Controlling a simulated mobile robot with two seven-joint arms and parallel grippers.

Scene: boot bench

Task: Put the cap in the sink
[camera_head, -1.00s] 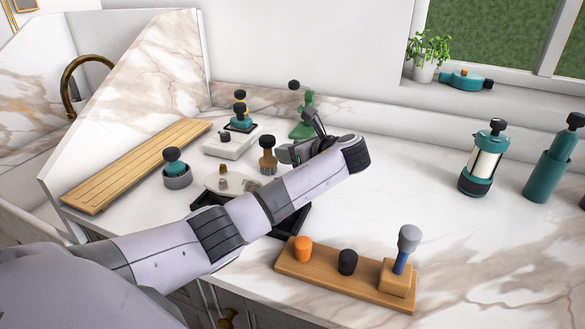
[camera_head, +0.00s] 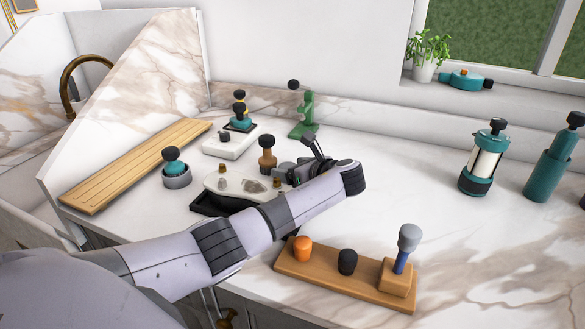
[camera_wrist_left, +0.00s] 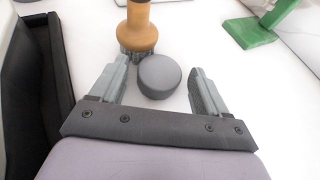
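A dark grey round cap (camera_wrist_left: 160,76) shows in the left wrist view, lying on the white surface between the fingers of my left gripper (camera_wrist_left: 158,66). The fingers are open, with a gap on either side of the cap. In the head view my left gripper (camera_head: 284,172) is low over the counter beside a wooden-handled brush (camera_head: 267,155), and I cannot make out the cap there. The brush also shows just beyond the cap in the wrist view (camera_wrist_left: 138,28). The sink's brass faucet (camera_head: 78,66) stands at far left; the basin is mostly hidden behind the marble partition. My right gripper is not in view.
A black tray (camera_head: 205,207) with a pale plate sits by my forearm. A green stand (camera_head: 303,118) is behind the gripper. A wooden rack (camera_head: 330,277) stands in front.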

